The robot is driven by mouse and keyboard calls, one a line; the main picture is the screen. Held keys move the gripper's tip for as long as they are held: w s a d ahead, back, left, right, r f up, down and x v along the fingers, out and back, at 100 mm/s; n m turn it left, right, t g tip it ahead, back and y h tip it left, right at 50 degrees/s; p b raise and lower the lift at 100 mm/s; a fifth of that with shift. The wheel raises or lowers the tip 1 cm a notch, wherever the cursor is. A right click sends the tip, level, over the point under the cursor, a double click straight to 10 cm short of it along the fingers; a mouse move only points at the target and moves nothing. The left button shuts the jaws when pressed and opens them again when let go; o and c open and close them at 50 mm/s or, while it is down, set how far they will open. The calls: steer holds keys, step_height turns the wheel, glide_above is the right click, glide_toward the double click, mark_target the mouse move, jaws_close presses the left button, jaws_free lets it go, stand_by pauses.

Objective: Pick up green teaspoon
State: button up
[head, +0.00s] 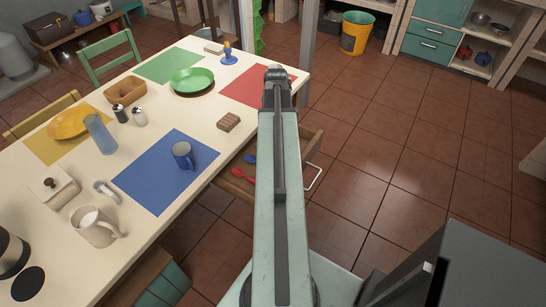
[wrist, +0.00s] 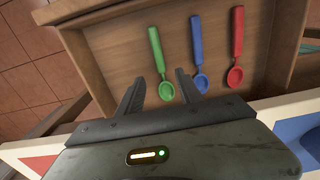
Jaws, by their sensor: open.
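The green teaspoon (wrist: 160,62) lies in an open wooden drawer, leftmost of three spoons in the wrist view, with its bowl toward my gripper. My gripper (wrist: 160,84) is open and empty. Its fingers appear close to the green spoon's bowl, one on each side in the picture, but I cannot tell the height between them. In the head view my arm covers part of the drawer and I cannot make out the green spoon there.
A blue spoon (wrist: 198,55) and a red spoon (wrist: 236,45) lie beside it in the drawer (head: 232,184). The drawer sticks out under the white table (head: 128,220). Open tiled floor lies right.

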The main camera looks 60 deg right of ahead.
steer(key=shift+w+a+f, duration=0.1)
steer(key=shift+w+f, duration=0.1)
steer(key=shift+f, duration=0.05)
steer(key=f+b, duration=0.8)
steer(key=shift+s, duration=0.25)
steer(key=shift+r, duration=0.25)
steer(key=shift+c, duration=0.3)
jaws_close()
